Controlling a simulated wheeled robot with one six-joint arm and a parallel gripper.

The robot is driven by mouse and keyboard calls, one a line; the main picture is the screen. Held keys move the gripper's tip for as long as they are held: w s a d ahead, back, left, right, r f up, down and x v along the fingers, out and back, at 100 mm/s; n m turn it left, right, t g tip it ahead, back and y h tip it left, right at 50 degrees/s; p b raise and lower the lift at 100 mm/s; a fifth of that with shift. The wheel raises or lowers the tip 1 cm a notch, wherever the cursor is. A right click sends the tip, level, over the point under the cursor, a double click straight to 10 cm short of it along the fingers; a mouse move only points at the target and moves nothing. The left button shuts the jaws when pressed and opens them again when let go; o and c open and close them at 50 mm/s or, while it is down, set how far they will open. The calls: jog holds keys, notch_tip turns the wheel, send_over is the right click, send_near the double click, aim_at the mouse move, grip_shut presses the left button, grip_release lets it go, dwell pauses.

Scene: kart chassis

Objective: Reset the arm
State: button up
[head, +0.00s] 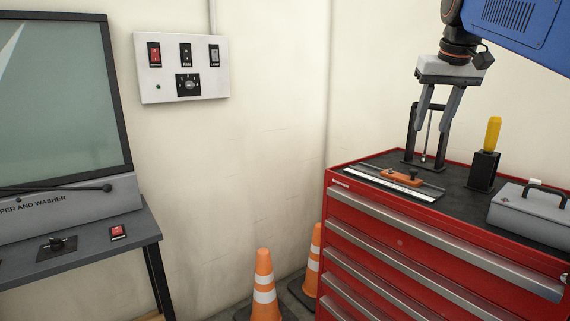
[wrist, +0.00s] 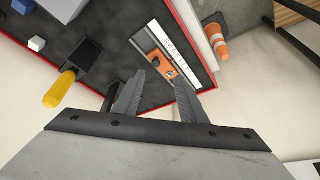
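My gripper (head: 430,128) hangs from the blue arm at the upper right of the head view, above the back part of the red tool chest (head: 400,240). Its two grey fingers are spread, and it also shows in the wrist view (wrist: 160,75) with a clear gap between the fingertips. I see nothing held between them. A black upright stand (head: 411,140) with a thin metal rod (head: 427,135) shows behind and below the fingers. I cannot tell how far the fingers are from it.
On the chest top are a ruler (head: 378,184), an orange block tool (head: 400,178), a yellow handle (head: 493,133) in a black holder (head: 483,171) and a grey box (head: 532,213). Cones (head: 264,288) stand on the floor. A bench (head: 90,255) and a switch panel (head: 182,68) are left.

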jog(key=s+a+f, duration=0.3)
jog(key=s+f, duration=0.5)
jog(key=f, duration=0.4)
jog(key=s+a+f+n, duration=0.1)
jog(key=s+a+f, duration=0.3)
jog(key=s+f, duration=0.5)
jog(key=s+a+f+n, duration=0.1)
jog(key=s+a+f, duration=0.2)
jog(key=s+f, duration=0.5)
notch_tip(320, 180, down, 8)
jog(key=shift+s+a+r+y, duration=0.1)
jog(key=shift+s+a+y, duration=0.2)
jog(key=shift+y, duration=0.1)
